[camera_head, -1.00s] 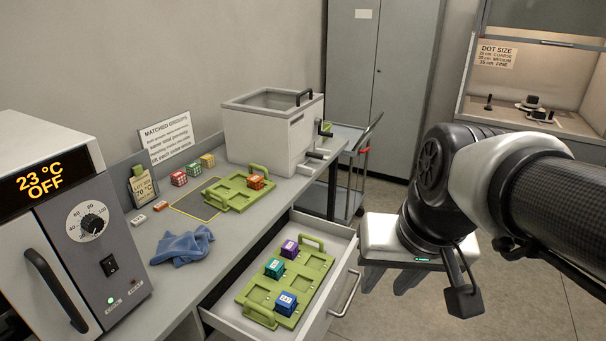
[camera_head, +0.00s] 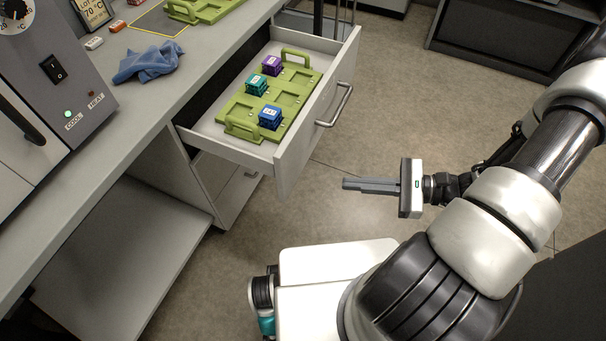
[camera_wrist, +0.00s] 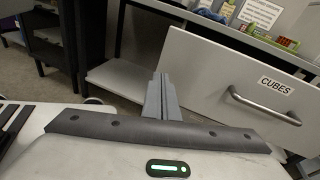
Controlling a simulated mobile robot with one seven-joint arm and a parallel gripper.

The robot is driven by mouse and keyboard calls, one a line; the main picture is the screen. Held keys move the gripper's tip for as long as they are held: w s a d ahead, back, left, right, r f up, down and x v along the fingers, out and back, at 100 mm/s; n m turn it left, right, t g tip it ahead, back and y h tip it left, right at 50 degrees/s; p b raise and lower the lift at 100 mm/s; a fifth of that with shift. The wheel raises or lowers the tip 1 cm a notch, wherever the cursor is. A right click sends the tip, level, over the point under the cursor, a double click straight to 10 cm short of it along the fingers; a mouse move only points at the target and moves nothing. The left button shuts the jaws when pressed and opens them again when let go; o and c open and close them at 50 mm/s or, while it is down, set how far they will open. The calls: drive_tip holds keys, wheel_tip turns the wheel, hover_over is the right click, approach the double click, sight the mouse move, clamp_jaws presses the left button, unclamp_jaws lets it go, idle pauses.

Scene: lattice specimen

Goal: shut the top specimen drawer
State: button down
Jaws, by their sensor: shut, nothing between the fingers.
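The top specimen drawer (camera_head: 291,171) stands pulled out from under the bench, with a silver bar handle (camera_head: 341,107) on its front. In it lies a green tray (camera_head: 241,103) holding a purple, a teal and a blue cube. In the wrist view the drawer front (camera_wrist: 215,65) bears the label CUBES, and its handle (camera_wrist: 262,106) is to the right of the fingers. My gripper (camera_head: 345,185) is shut and empty, in front of the drawer and apart from it, its fingers pointing left. The closed fingers also show in the wrist view (camera_wrist: 161,80).
A closed lower drawer (camera_head: 240,190) is beneath. The bench top (camera_head: 150,100) carries a blue cloth (camera_head: 147,66), another green tray (camera_head: 205,8) and an oven-like device (camera_head: 50,90). The floor (camera_head: 390,95) right of the open drawer is clear.

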wheel_tip(320, 180, down, 5)
drive_tip(key=m+t+b, duration=0.1)
drive_tip(key=m+t, duration=0.3)
drive_tip(key=b, duration=0.2)
approach(291, 170)
drive_tip(key=shift+t, duration=0.3)
drive_tip(key=x, duration=0.6)
drive_tip(key=shift+s+a, duration=0.1)
drive_tip(key=shift+a, duration=0.2)
drive_tip(key=shift+a, duration=0.1)
